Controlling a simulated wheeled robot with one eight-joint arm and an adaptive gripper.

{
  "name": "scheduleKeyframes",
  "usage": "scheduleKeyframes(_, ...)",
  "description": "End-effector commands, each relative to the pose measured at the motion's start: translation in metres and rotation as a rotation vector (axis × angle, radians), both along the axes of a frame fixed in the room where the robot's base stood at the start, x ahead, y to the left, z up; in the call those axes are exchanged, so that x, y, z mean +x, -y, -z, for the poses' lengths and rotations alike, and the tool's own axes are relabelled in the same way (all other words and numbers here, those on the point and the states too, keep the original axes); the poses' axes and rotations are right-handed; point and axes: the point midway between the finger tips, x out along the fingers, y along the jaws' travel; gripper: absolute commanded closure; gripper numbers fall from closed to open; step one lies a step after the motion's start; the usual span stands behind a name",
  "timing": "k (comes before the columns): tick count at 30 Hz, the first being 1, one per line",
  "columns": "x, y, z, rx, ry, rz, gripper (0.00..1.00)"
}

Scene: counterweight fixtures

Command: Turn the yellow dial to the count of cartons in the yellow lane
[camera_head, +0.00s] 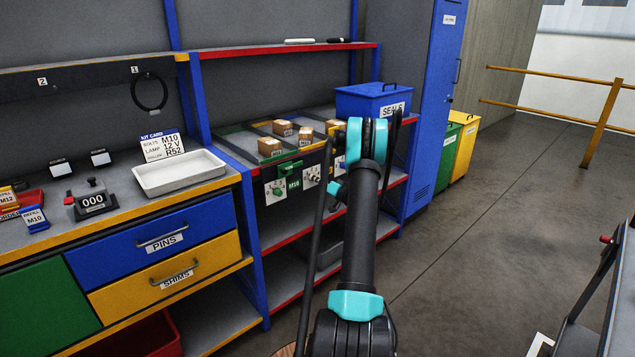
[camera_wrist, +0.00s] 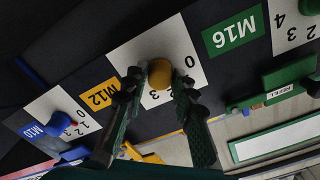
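The yellow dial (camera_wrist: 160,71) is a round knob on a white plate (camera_wrist: 130,53), beside the yellow M12 label (camera_wrist: 99,95) in the wrist view. In the head view, brown cartons (camera_head: 269,146) sit in the lanes on the shelf above the dials. My arm covers part of that area, and the yellow lane's cartons cannot be clearly counted.
A blue dial (camera_wrist: 63,121) by the M10 label and a green M16 label (camera_wrist: 232,30) flank the yellow dial. A green handle (camera_wrist: 289,78) juts out nearby. A blue SEALS box (camera_head: 372,100) stands right of the lanes.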

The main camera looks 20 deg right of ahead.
Motion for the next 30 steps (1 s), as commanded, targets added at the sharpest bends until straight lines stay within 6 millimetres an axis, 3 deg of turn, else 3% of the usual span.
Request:
scheduleKeyframes(4,-0.0001,0.0001,-0.0001,0.000,0.000,0.000,1.00)
scheduleKeyframes(16,-0.0002,0.0004,-0.0001,0.075,-0.027,0.000,1.00)
scheduleKeyframes(30,-0.0001,0.0008,-0.0001,0.408,-0.148,0.001,1.00)
